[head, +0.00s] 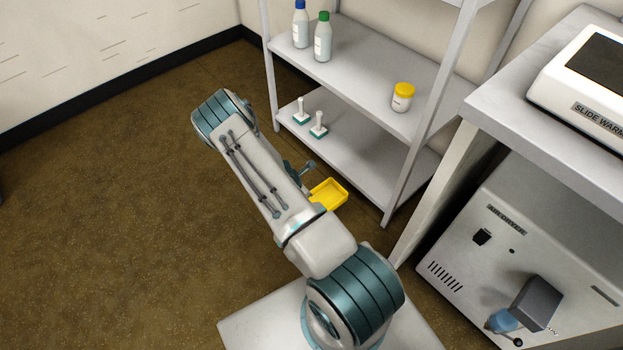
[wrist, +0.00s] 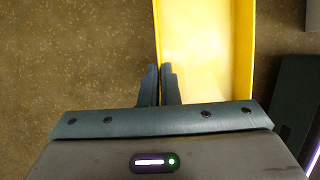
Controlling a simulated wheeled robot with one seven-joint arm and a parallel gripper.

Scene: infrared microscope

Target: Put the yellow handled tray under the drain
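The yellow tray (head: 329,194) shows in the head view just past my forearm, in front of the lower shelf. In the wrist view its yellow wall (wrist: 244,60) and floor fill the top middle. My gripper (wrist: 160,72) has its two fingers close together, one on each side of the tray's left wall, pinching it. In the head view my gripper (head: 303,172) is partly hidden by my arm. The tray's handle cannot be made out.
A metal shelf (head: 365,75) carries two bottles, a yellow-lidded jar (head: 403,97) and two small white-handled items (head: 309,117). A slide warmer (head: 590,75) sits on the table (head: 500,105) above the dryer. The brown floor at left is clear.

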